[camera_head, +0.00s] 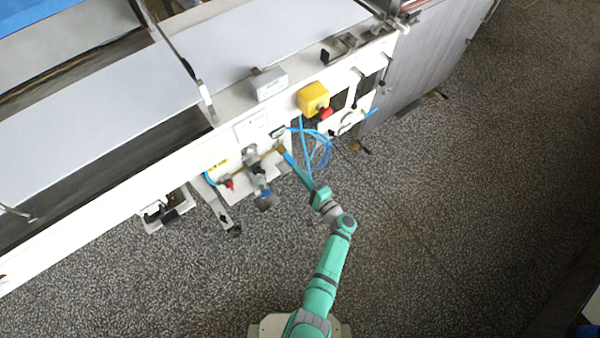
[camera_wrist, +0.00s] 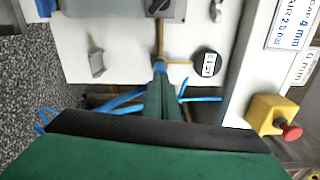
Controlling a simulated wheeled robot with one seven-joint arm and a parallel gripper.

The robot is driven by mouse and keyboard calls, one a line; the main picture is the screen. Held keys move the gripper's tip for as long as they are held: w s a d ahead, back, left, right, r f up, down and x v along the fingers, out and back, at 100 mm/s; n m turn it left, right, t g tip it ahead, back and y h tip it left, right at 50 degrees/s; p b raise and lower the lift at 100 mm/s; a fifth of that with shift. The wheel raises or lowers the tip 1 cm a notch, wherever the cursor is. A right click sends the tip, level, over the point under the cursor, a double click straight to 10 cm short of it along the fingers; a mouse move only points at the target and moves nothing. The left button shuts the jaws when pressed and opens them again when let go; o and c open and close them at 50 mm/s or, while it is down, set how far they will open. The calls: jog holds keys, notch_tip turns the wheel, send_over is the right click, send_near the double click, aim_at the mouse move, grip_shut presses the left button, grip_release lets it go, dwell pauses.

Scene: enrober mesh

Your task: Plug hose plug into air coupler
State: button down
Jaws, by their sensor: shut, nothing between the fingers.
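The brass air coupler (camera_head: 281,149) sits at the right end of a brass pipe on the white machine panel. It also shows in the wrist view at the end of the pipe (camera_wrist: 160,58). My gripper (camera_head: 291,163) is shut, with its tips close to the coupler; in the wrist view my gripper (camera_wrist: 161,82) points at it. A small blue part (camera_wrist: 160,67) shows between the tips and the brass; I cannot tell whether it is the plug or hose end. The blue hose (camera_head: 328,150) loops beside my gripper and passes behind it in the wrist view (camera_wrist: 125,106).
A yellow box (camera_head: 313,97) with a red button (camera_head: 326,113) is mounted above right of the coupler. A dark round gauge (camera_wrist: 207,65) is close to the coupler's right. A valve assembly (camera_head: 257,168) hangs to the left. The speckled floor (camera_head: 430,220) at right is clear.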

jog(key=shift+w+a, duration=0.2)
jog(key=shift+w, duration=0.05)
jog(key=v, duration=1.3)
jog(key=shift+s+d, duration=0.25)
